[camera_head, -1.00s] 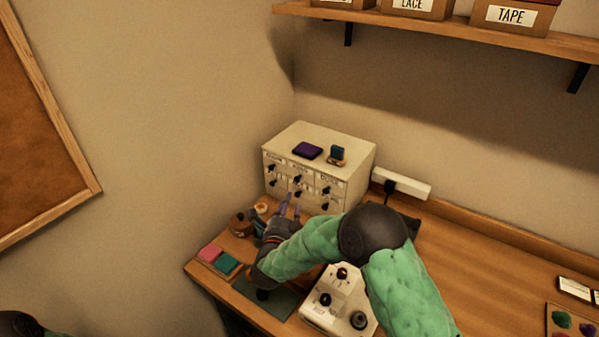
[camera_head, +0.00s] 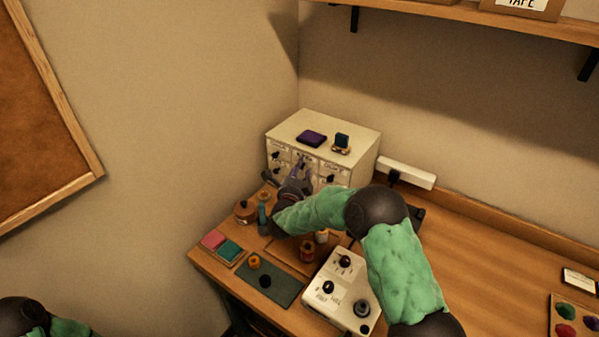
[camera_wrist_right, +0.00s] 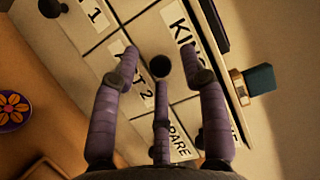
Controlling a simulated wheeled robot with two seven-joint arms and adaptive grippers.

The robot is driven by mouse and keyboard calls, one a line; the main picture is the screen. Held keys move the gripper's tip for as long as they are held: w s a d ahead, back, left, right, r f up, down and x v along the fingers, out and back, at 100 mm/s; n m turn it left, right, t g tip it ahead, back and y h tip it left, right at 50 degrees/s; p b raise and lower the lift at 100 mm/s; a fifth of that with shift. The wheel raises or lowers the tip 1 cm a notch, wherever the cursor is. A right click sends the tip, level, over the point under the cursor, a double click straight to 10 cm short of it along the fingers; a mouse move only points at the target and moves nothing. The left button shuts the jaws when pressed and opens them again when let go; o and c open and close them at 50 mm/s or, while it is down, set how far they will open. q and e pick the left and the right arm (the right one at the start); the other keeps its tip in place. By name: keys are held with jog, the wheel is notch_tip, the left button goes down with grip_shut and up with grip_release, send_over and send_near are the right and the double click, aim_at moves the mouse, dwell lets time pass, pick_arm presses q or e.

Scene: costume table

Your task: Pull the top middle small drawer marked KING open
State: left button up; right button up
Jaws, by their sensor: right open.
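The cream drawer cabinet (camera_head: 322,131) stands at the back left of the table, with small labelled drawers and dark round knobs. In the right wrist view the drawer labelled KING (camera_wrist_right: 180,28) is shut, and its dark knob (camera_wrist_right: 159,66) shows between my finger ends. My right gripper (camera_head: 299,170) is at the cabinet's front, its purple fingers pointing at the top middle drawer and partly hiding the front. In the right wrist view the gripper (camera_wrist_right: 164,78) is open, its fingers spread around the knob. Contact cannot be told. My left gripper is out of view.
A purple box (camera_head: 311,138) and a small teal item (camera_head: 342,141) lie on the cabinet. A white device with knobs (camera_head: 343,290), a dark green mat (camera_head: 262,281) and small jars crowd the table before it. The wall shelf (camera_head: 450,15) hangs above.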

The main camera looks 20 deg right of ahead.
jog(key=shift+c, duration=0.3)
grip_shut()
jog(key=s+a+b, duration=0.2)
jog(key=s+a, duration=0.4)
jog(key=a, duration=0.4)
jog(key=shift+a, duration=0.2)
jog(key=shift+o, duration=0.3)
grip_release()
jog(key=v, duration=1.2)
jog(key=shift+f, duration=0.1)
